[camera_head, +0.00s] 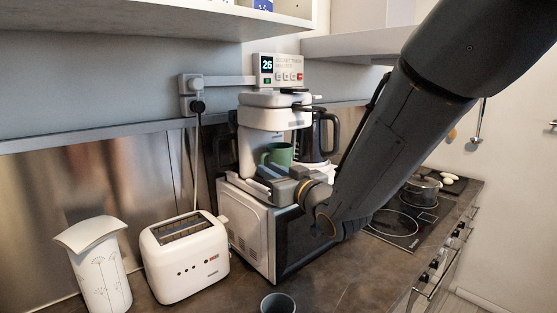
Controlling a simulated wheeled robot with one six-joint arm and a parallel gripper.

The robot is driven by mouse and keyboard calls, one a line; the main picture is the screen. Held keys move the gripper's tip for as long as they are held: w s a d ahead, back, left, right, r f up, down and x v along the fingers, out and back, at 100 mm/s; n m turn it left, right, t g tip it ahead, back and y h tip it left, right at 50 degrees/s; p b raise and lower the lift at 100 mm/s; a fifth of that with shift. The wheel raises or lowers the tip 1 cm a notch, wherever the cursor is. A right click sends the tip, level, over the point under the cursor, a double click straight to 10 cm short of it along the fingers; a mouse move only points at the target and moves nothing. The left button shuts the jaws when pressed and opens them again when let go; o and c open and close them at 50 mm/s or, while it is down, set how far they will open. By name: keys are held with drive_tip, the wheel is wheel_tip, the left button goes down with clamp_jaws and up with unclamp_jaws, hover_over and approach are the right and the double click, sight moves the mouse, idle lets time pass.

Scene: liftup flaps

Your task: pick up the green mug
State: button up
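The green mug (279,153) stands upright at the white coffee machine (250,148), under its head, on top of the microwave (250,228). Its lower part is hidden behind my gripper. My gripper (265,180) is just in front of and below the mug in the picture, above the microwave top. I cannot tell whether it touches the mug, and the gap between its fingers is not clear from this angle.
A black kettle (316,136) stands right of the coffee machine. A white toaster (190,262), a white canister (98,270) and a dark cup (278,304) are on the counter. A pot (420,191) sits by the stove.

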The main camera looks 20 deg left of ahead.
sight(276, 162)
drive_tip(key=shift+w+a+p, duration=0.3)
drive_tip(key=shift+w+a, duration=0.1)
drive_tip(key=shift+w, duration=0.15)
drive_tip(key=shift+p+x, duration=1.25)
drive_tip(key=shift+x, duration=1.05)
drive_tip(key=shift+w+d+f, duration=0.1)
clamp_jaws()
